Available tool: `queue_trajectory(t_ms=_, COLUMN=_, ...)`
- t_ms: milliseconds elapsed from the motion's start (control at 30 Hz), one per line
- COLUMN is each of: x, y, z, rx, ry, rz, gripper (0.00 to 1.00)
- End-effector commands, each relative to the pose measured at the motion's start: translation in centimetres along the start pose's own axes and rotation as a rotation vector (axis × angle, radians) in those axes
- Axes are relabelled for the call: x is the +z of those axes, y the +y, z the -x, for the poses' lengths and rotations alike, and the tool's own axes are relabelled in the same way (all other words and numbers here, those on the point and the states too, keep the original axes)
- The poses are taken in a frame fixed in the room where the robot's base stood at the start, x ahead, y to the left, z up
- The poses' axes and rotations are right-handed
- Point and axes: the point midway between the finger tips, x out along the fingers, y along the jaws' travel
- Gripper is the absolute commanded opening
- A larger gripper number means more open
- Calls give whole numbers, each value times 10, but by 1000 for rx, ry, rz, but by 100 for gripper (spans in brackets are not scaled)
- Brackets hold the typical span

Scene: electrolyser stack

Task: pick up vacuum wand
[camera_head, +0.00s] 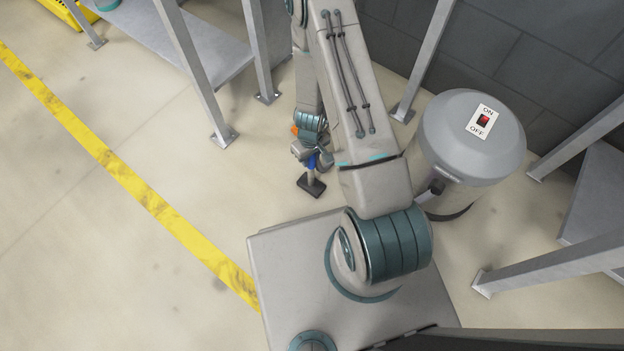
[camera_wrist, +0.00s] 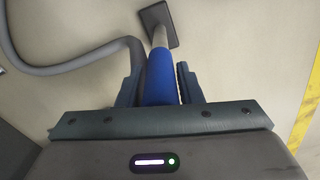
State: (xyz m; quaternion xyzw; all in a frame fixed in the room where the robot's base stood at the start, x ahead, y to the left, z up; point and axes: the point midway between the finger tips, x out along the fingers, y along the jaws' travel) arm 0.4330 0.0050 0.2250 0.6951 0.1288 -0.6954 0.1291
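The vacuum wand has a blue grip (camera_wrist: 160,78), a pale tube and a dark flat foot (camera_wrist: 158,24). In the head view the wand (camera_head: 313,179) is upright, its dark foot at floor level; whether the foot touches the floor is unclear. My gripper (camera_wrist: 160,85) has one finger on each side of the blue grip, close against it, and appears shut on it. In the head view my gripper (camera_head: 312,158) is small and partly hides the grip. The upper end of the wand is hidden by my gripper.
A grey vacuum canister (camera_head: 465,150) with an ON/OFF switch (camera_head: 483,120) stands to the right of my arm. A grey hose (camera_wrist: 75,66) curves to the wand. Metal frame legs (camera_head: 200,75) stand behind and at right. Open floor with a yellow line (camera_head: 130,180) lies left.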

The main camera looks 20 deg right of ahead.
Motion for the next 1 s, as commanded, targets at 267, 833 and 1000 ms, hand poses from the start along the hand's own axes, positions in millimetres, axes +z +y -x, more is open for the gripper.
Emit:
queue_trajectory(t_ms=267, x=0, y=0, z=0, rx=0, ry=0, rz=0, gripper=0)
queue_trajectory(t_ms=833, x=0, y=1, z=0, rx=1, ry=0, rz=-1, gripper=0)
queue_trajectory(t_ms=1000, x=0, y=1, z=0, rx=1, ry=0, rz=-1, gripper=0)
